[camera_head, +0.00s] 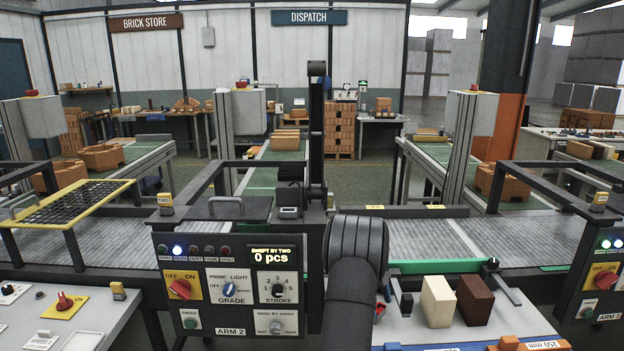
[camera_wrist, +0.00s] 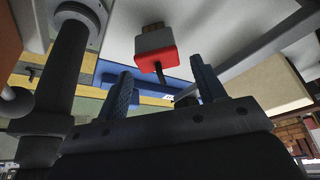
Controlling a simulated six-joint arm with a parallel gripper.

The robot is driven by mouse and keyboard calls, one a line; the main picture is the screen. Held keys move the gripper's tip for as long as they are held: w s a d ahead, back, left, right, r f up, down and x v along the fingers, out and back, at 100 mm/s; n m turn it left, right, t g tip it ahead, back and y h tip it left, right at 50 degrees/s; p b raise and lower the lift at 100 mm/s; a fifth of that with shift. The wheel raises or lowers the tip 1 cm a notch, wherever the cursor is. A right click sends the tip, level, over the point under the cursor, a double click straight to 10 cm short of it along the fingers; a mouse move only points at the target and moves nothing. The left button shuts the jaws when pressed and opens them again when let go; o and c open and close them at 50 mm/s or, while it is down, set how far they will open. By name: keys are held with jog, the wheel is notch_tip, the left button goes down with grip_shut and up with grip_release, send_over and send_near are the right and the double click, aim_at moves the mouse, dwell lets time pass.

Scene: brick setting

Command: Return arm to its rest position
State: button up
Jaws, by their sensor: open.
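My gripper (camera_wrist: 160,72) shows in the wrist view with its two dark blue ribbed fingers spread apart. Nothing is held between them. A red and grey block with a short black pin (camera_wrist: 155,50) appears past the fingertips, between them in the picture; I cannot tell its distance. In the head view my dark arm rises at the bottom middle, and I cannot make out the gripper's fingers there. A cream brick (camera_head: 438,301) and a brown brick (camera_head: 474,299) stand side by side on the pale bench, right of my arm.
The control panel (camera_head: 230,285) marked ARM 2 stands left of my arm, its display reading 0 pcs. A grey conveyor (camera_head: 440,238) with a green strip (camera_head: 435,267) runs behind the bench. An orange piece (camera_head: 528,344) lies at the bench's front edge. A yellow-framed rack (camera_head: 75,203) stands left.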

notch_tip(320, 180, up, 7)
jog(key=w+a+r+n+t+y, duration=0.1)
jog(key=a+r+n+t, duration=0.1)
jog(key=a+r+n, duration=0.3)
jog(key=w+a+r+n+t+y, duration=0.1)
jog(key=a+r+n+t, duration=0.2)
jog(key=r+n, duration=1)
jog(key=w+a+r+n+t+y, duration=0.1)
jog(key=a+r+n+t, duration=0.1)
jog(key=a+r+n, duration=0.6)
notch_tip(320, 180, up, 8)
jog(key=shift+f+n, duration=0.15)
jog(key=shift+n, duration=0.35)
